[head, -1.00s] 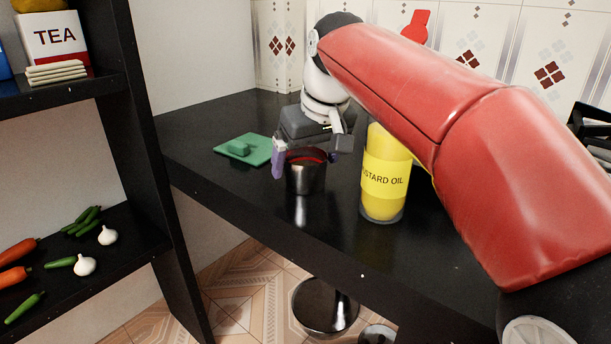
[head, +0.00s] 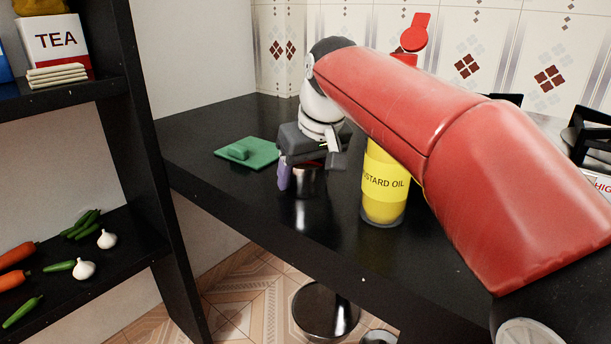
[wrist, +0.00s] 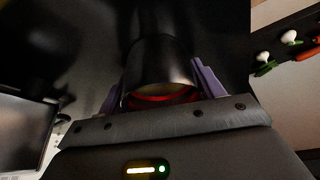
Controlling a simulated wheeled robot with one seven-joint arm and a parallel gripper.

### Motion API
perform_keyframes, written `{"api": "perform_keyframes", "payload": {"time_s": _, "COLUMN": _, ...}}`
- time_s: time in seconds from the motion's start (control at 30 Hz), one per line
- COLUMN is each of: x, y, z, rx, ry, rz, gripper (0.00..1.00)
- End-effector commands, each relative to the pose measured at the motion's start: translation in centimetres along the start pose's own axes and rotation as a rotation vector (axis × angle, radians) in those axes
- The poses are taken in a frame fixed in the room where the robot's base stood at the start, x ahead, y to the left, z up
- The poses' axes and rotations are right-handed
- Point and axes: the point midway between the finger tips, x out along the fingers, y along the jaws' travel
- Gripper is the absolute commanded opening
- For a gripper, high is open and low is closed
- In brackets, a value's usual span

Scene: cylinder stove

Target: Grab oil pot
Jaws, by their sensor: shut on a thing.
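The oil pot (head: 307,184) is a small shiny metal pot with a red inner rim, standing on the black counter (head: 240,205). It also shows in the wrist view (wrist: 158,65), between two purple fingers. My gripper (head: 306,180) comes down over it from above and is shut on it, one finger on each side. In the head view the gripper body hides most of the pot's top, and the right finger is hard to make out.
A yellow mustard oil jar (head: 384,185) stands close to the right of the pot. A green board (head: 262,153) lies to its left. A black shelf (head: 150,150) with vegetables and a tea box (head: 55,44) is at the left. The counter front edge is near.

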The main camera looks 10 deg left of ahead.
Motion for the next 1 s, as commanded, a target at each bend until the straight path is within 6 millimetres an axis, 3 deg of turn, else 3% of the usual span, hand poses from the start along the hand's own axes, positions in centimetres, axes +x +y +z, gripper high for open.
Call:
{"api": "perform_keyframes", "payload": {"time_s": 0.17, "x": -0.3, "y": 0.0, "z": -0.1, "rx": 0.000, "ry": 0.002, "rz": 0.000, "gripper": 0.40}}
{"api": "perform_keyframes", "payload": {"time_s": 0.37, "x": -2.2, "y": 0.0, "z": -1.0, "rx": 0.000, "ry": 0.004, "rz": 0.001, "gripper": 0.40}}
{"api": "perform_keyframes", "payload": {"time_s": 0.47, "x": -4.4, "y": 0.1, "z": -2.0, "rx": 0.001, "ry": 0.004, "rz": 0.001, "gripper": 0.40}}
{"api": "perform_keyframes", "payload": {"time_s": 0.77, "x": -14.6, "y": 0.1, "z": -6.2, "rx": 0.000, "ry": 0.005, "rz": 0.000, "gripper": 0.40}}
{"api": "perform_keyframes", "payload": {"time_s": 1.0, "x": -16.6, "y": 0.0, "z": -7.2, "rx": -0.002, "ry": 0.003, "rz": -0.001, "gripper": 0.40}}
